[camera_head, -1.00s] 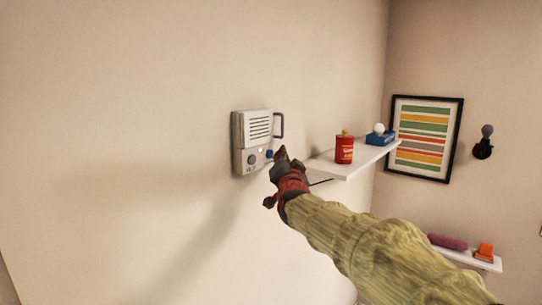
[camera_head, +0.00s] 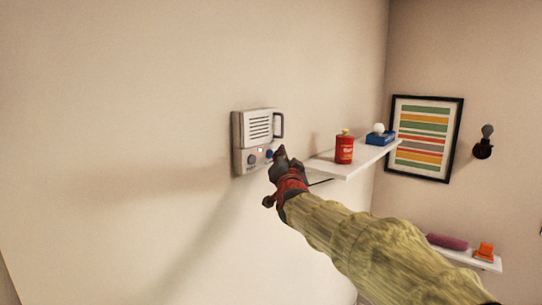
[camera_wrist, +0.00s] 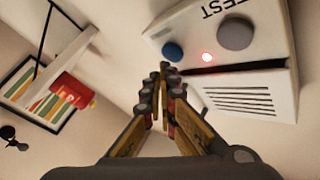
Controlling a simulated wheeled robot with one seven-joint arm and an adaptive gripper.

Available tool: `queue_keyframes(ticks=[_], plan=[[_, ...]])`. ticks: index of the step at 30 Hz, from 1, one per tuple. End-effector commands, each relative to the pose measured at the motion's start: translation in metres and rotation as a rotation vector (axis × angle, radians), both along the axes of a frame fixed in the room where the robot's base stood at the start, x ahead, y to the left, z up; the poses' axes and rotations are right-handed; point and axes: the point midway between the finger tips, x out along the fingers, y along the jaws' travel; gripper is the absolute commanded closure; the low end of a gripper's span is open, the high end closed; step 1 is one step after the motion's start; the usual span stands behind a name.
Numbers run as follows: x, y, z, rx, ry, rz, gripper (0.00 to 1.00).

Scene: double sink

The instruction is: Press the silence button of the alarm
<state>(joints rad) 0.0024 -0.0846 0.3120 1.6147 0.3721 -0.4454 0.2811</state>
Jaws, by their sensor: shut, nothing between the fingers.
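The alarm (camera_head: 258,128) is a pale box on the wall with a slotted grille and a side handle. In the wrist view the alarm (camera_wrist: 240,97) appears upside down, with a large grey button (camera_wrist: 236,33) beside the word TEST, a lit red light (camera_wrist: 207,57) and a blue button (camera_wrist: 172,52). No label shows by the blue button. My gripper (camera_head: 281,153) is shut and empty, just right of the blue button (camera_head: 269,154). In the wrist view my gripper's tips (camera_wrist: 163,72) appear close beside the blue button; whether they touch it, I cannot tell.
A white shelf (camera_head: 345,168) juts from the wall just right of my gripper, holding a red can (camera_head: 344,150) and a blue box (camera_head: 380,139). A framed striped picture (camera_head: 423,138) and a lamp (camera_head: 483,143) are on the far wall. The wall left of the alarm is clear.

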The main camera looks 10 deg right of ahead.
Motion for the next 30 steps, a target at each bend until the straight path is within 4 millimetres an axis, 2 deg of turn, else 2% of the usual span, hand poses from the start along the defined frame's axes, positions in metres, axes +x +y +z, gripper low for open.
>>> queue_keyframes(ticks=[30], plan=[[0.0085,0.0064,-0.0005,0.001,0.001,0.001,1.0]])
